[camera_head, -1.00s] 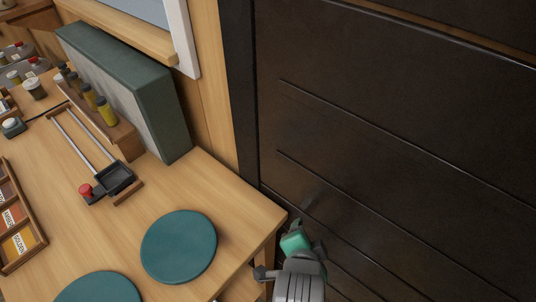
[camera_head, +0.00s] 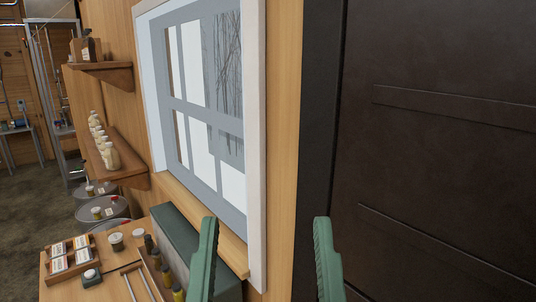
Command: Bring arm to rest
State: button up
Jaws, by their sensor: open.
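My gripper (camera_head: 265,262) is at the bottom of the head view, right of centre. Its two green fingers point up and stand well apart. The gap between them is empty, with the window frame, the wood wall and the dark panel edge seen behind it. The left finger overlaps the dark green box and the window sill in the picture. The right finger overlaps the dark panelled surface. The rest of my arm is below the picture and hidden.
A dark panelled surface (camera_head: 440,150) fills the right side. A window (camera_head: 205,95) is in the wood wall. At lower left, a wooden table (camera_head: 110,285) holds a dark green box (camera_head: 180,240), a wooden tray (camera_head: 88,268) and small bottles. A shelf (camera_head: 125,172) holds several bottles. Floor shows at far left.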

notch_tip(320, 180, up, 16)
jog(key=p, duration=1.2)
jog(key=shift+r, duration=0.2)
jog(key=shift+a, duration=0.1)
